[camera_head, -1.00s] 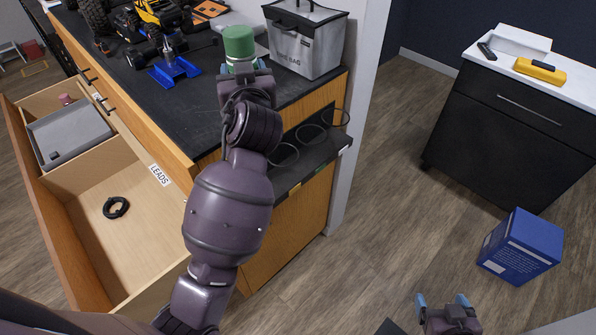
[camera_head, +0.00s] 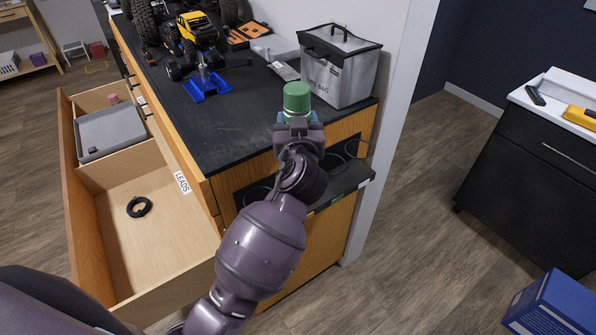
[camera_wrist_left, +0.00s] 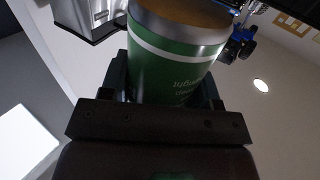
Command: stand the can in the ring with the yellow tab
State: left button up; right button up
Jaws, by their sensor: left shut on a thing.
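The green can (camera_head: 297,97) is held upright by my left gripper (camera_head: 297,119), above the right front part of the bench top. In the left wrist view the can (camera_wrist_left: 175,65) fills the middle, between the two dark fingers. A dark shelf (camera_head: 352,181) with thin black rings juts from the bench's end panel, lower than the can. One ring (camera_head: 356,142) shows at the right, and others are partly behind my left arm. A green tab shows on the shelf's front edge. My right gripper is out of view.
A grey lidded bag (camera_head: 340,75) stands behind the can near the wall. A blue stand (camera_head: 207,86) and yellow crawler (camera_head: 198,30) are further left on the bench. An open drawer (camera_head: 150,240) holds a black coil. A blue box (camera_head: 556,305) is on the floor.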

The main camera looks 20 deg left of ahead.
pick_arm(q)
notch_tip(320, 180, down, 13)
jog(key=shift+b, duration=0.45)
jog(key=shift+f+b, duration=0.4)
jog(key=shift+b, duration=0.1)
jog(key=shift+f+b, duration=0.3)
jog(key=shift+b, duration=0.2)
